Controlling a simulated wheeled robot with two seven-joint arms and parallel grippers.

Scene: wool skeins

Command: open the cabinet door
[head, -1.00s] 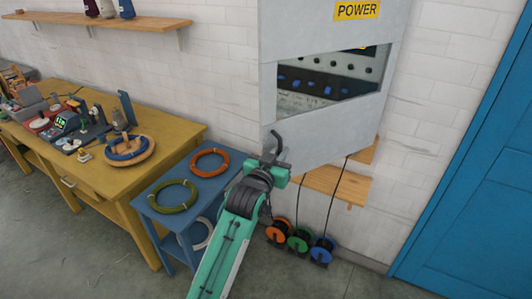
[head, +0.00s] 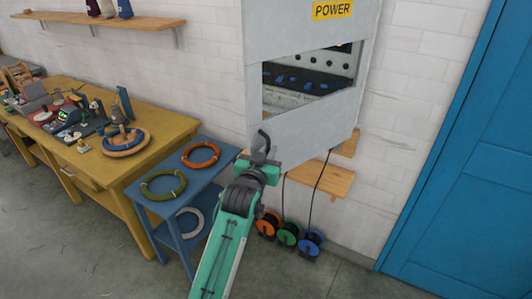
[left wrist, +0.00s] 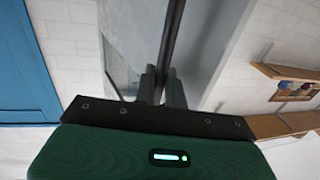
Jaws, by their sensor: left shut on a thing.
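The grey cabinet door (head: 300,133) has a slanted window (head: 312,84) and stands under a yellow POWER sign (head: 333,9). Blue knobs and dark switches show through the window. A dark bar handle (head: 264,138) sits at the door's lower left. My left gripper (head: 262,160) is at its lower end. In the left wrist view the dark handle bar (left wrist: 172,35) runs down between the fingers (left wrist: 160,85), which are shut on it. Grey panels lie on both sides of it. How far the door stands open is hard to tell. My right gripper is not in view.
A blue side table (head: 150,205) with wire coils stands left of my arm, beside a cluttered yellow workbench (head: 165,130). A small wooden shelf (head: 330,182) and several cable spools (head: 288,234) are below the cabinet. A blue door (head: 450,170) is at right, with bare floor before it.

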